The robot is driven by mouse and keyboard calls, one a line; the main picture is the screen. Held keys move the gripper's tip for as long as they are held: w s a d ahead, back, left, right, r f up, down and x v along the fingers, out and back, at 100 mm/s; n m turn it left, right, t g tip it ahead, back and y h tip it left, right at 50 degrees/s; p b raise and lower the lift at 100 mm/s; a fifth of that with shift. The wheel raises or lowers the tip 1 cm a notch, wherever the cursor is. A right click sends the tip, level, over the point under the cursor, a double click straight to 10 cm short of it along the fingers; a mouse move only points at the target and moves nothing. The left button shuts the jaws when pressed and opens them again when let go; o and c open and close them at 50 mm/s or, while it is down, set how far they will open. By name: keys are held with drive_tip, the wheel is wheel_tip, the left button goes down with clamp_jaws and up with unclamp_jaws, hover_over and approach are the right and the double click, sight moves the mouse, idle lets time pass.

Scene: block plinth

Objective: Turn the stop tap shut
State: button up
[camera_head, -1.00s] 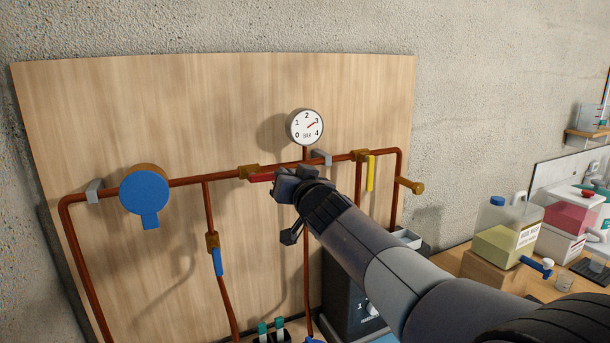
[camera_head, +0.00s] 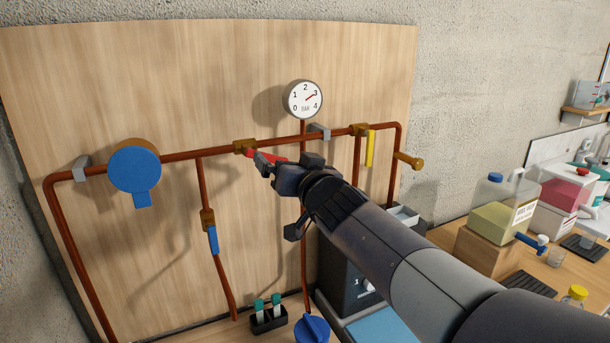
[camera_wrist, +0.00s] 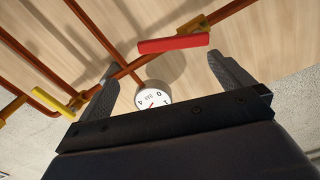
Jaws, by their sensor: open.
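A tap with a red lever (camera_head: 280,159) sits on a brass body (camera_head: 244,147) in the horizontal copper pipe, left of the pressure gauge. In the wrist view the red lever (camera_wrist: 174,44) shows whole, ahead of my fingers and across the gap between them. It runs at a slant to the pipe there. My gripper (camera_head: 276,184) is open and empty, just in front of the lever, and hides part of it in the head view. Whether a finger touches the lever cannot be told.
A blue disc (camera_head: 135,169) is at the left. The gauge (camera_head: 302,99) reads near 3. A bench with a dark box, vials and bottles lies below and right.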

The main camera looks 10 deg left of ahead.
drive_tip(key=p+v, duration=0.1)
drive_tip(key=v, duration=0.5)
drive_tip(key=shift+d, duration=0.3)
drive_tip(key=shift+d, duration=0.1)
idle(0.6)
drive_tip(key=p+v, duration=0.2)
drive_tip(key=v, duration=0.8)
drive_tip(key=shift+s+p, duration=0.3)
drive_tip(key=shift+d, duration=0.1)
drive_tip(key=shift+c, duration=0.2)
